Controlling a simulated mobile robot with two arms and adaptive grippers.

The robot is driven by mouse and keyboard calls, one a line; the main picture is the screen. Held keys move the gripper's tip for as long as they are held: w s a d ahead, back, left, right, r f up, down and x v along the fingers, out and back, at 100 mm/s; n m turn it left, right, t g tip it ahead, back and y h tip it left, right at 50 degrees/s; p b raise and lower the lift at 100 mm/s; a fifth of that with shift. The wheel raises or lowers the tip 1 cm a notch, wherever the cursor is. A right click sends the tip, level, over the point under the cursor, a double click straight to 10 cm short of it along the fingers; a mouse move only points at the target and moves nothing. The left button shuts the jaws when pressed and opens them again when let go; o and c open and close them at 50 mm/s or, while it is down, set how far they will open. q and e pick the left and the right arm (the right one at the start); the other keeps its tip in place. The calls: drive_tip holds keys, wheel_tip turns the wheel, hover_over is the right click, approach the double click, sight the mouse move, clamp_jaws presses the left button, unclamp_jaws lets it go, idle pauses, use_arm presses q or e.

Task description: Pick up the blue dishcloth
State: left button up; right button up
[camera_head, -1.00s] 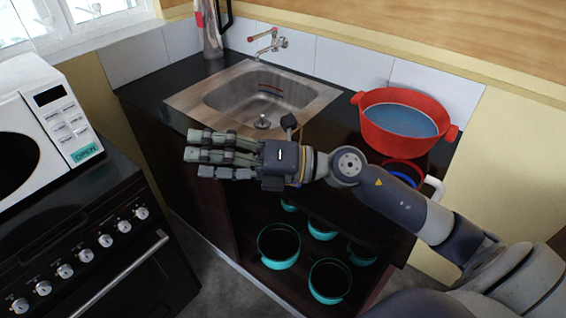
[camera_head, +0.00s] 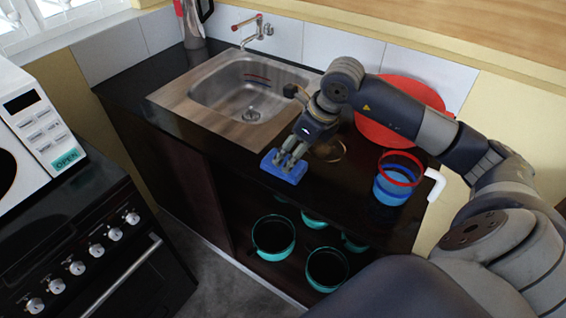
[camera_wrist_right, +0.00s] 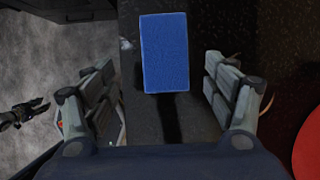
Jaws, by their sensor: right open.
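The blue dishcloth (camera_head: 284,168) is a flat blue block on the dark counter near its front edge, in front of the sink. In the right wrist view the dishcloth (camera_wrist_right: 165,52) lies between and beyond the fingers. My right gripper (camera_head: 290,157) points down just over the dishcloth in the head view. The wrist view shows its fingers (camera_wrist_right: 165,98) spread apart, with the cloth not gripped. The fingers hide part of the cloth in the head view. My left gripper is not recognisable in the head view; a small dark part at the wrist view's left edge is unclear.
A steel sink (camera_head: 247,88) with a tap (camera_head: 254,32) lies behind the cloth. Teal pots (camera_head: 273,236) sit on the shelf below. The microwave (camera_head: 35,125) is at left.

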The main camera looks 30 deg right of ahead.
sight(285, 162)
drive_tip(key=shift+x, duration=0.9)
drive_tip(key=x, duration=0.1)
drive_tip(key=p+x, duration=0.1)
drive_tip(key=x, duration=0.1)
drive_tip(key=p+x, duration=0.1)
drive_tip(key=x, duration=0.1)
drive_tip(key=shift+w+d+r, duration=0.15)
drive_tip(key=shift+w+d, duration=0.1)
drive_tip(key=shift+w, duration=0.05)
drive_tip(key=shift+w+f, duration=0.1)
drive_tip(key=shift+f, duration=0.1)
drive_tip(key=c, duration=1.2)
